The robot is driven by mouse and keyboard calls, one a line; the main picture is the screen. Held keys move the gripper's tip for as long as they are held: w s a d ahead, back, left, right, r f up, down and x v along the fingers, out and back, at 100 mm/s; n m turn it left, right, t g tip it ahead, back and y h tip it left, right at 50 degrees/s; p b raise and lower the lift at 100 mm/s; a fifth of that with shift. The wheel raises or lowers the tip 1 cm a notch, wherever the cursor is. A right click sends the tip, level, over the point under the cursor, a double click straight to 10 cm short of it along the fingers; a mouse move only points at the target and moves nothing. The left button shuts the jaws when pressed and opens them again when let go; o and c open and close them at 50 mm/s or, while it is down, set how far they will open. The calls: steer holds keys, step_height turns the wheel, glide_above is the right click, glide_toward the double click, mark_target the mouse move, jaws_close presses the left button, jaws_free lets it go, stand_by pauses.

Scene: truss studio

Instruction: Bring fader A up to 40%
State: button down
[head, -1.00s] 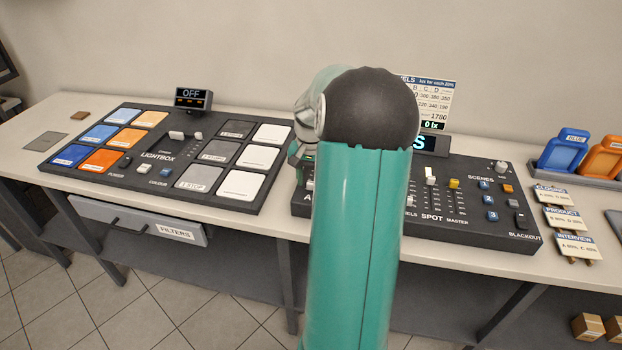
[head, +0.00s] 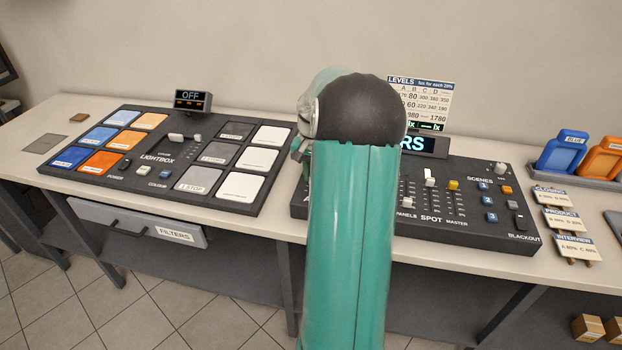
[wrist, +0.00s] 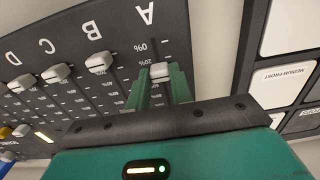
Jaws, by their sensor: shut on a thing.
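Fader A's pale grey cap (wrist: 160,71) shows in the wrist view, in its slot below the printed letter A. It sits near the 20% mark, past the 0% mark; its exact value is hard to read. My gripper (wrist: 160,82) has its two green fingers on either side of the cap, shut on it.
The caps of fader B (wrist: 98,63), fader C (wrist: 56,73) and fader D (wrist: 20,84) stand in a row beside A. The lightbox panel (head: 110,187) lies left of the console. A levels card (head: 440,92) stands behind it.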

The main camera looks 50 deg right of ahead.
steer(key=c, duration=1.2)
jaws_free()
steer(key=shift+c, duration=0.2)
step_height(320, 180, up, 14)
steer(key=shift+f, duration=0.1)
